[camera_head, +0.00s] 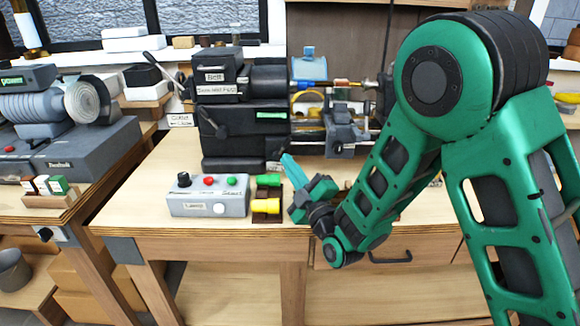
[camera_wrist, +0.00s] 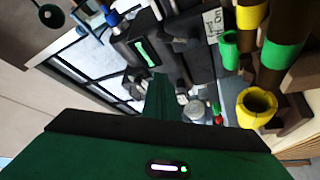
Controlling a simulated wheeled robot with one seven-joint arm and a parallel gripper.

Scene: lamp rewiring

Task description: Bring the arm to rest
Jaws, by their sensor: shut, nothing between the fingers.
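My green arm reaches in from the right in the head view and bends down over the front of the workbench (camera_head: 130,190). My gripper (camera_head: 291,166) is at its end, just right of the green and yellow cylindrical pieces (camera_head: 267,206). The fingers are shut together with nothing between them. They point up and left, toward the dark machine. In the wrist view the closed fingers (camera_wrist: 165,103) stick up over my green hand. The yellow piece (camera_wrist: 257,105) shows to their right, apart from them.
A grey control box (camera_head: 207,197) with coloured buttons stands at the bench's front edge. A dark lathe-like machine (camera_head: 243,115) stands behind. A grey machine (camera_head: 85,150) is on the left bench. A drawer handle (camera_head: 390,257) is below my wrist.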

